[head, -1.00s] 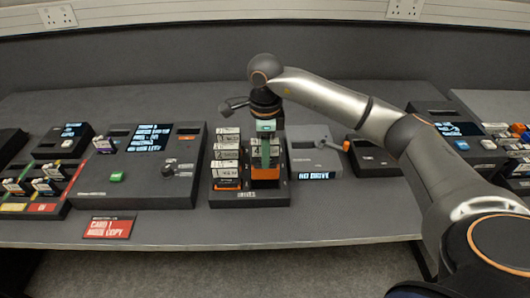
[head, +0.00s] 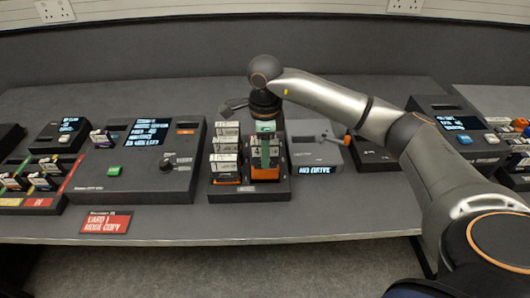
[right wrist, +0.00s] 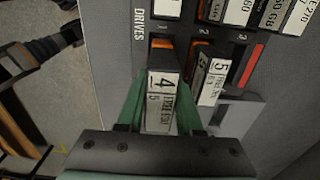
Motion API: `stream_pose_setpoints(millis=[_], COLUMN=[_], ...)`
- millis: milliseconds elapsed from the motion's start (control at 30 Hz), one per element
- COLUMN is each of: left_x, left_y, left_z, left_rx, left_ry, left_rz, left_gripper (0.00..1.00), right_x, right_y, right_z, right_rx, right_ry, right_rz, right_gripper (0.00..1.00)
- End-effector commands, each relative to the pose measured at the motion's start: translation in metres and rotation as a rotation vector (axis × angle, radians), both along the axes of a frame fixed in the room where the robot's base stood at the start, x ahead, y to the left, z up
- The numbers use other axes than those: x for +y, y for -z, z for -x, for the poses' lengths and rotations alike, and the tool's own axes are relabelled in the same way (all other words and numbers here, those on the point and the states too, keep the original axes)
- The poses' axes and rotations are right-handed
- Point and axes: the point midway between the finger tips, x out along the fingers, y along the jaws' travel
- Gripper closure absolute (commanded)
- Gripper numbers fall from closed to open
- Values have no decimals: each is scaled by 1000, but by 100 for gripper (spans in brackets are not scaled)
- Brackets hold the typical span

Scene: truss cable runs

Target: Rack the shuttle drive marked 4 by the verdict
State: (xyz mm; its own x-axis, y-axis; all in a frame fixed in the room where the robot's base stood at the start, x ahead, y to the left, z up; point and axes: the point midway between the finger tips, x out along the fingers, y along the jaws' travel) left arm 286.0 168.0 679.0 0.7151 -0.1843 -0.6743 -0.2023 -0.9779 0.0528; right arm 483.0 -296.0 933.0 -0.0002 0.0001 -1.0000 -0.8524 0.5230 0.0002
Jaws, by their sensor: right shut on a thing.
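My right gripper (head: 265,151) is shut on the shuttle drive marked 4 (head: 256,153). In the right wrist view the green fingers of the gripper (right wrist: 160,108) stand either side of the drive's white label (right wrist: 161,98). The drive is at the near right bay of the dark rack (head: 221,195), lettered DRIVES in the wrist view; I cannot tell how deep it sits. A drive marked 5 (right wrist: 212,80) is in the neighbouring bay, close beside the fingers. My left gripper is not in view.
Other drives (head: 225,145) stand in the rack's left column. A grey unit (head: 318,168) reading NO DRIVE is right of the rack. A console (head: 95,188) with a lit screen is left.

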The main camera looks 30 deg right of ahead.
Motion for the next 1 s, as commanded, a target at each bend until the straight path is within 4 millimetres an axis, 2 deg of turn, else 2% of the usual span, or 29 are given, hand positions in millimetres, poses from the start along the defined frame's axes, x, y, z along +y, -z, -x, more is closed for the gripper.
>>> stream_pose_setpoints(millis=[1000], left_x=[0], left_y=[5], left_z=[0], left_rx=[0], left_ry=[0], left_rz=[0], left_gripper=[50], right_x=[0], right_y=[7], right_z=[0], right_rx=[-1], right_ry=[0], right_rz=[0], right_gripper=[100])
